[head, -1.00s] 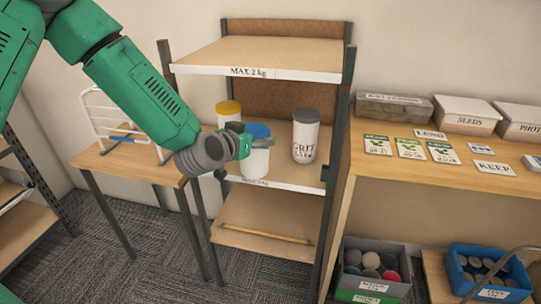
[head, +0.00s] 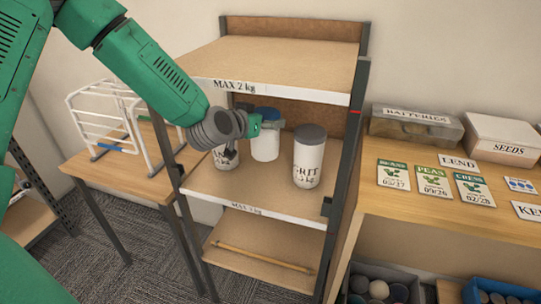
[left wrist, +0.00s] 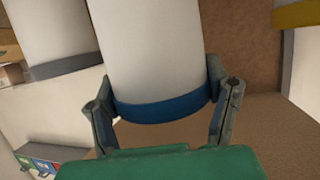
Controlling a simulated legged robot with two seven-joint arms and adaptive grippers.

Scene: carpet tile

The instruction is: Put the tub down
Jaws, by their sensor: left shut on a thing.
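The tub (head: 265,147) is white with a blue lid and is upright in the middle bay of the shelf unit. My left gripper (head: 256,124) is shut on it near the lid; the left wrist view shows the two fingers (left wrist: 165,108) on either side of the blue lid and the white tub (left wrist: 150,45). The tub is over the middle shelf (head: 255,192); I cannot tell whether its base touches the board. My right gripper is not in view.
A grey-lidded GRIT tub (head: 308,160) stands to the right. Another white tub (head: 222,161) is to the left, partly hidden by my gripper; its yellow lid (left wrist: 297,13) shows in the left wrist view. The top shelf (head: 285,55) is bare. A rod (head: 262,256) lies on the lower shelf.

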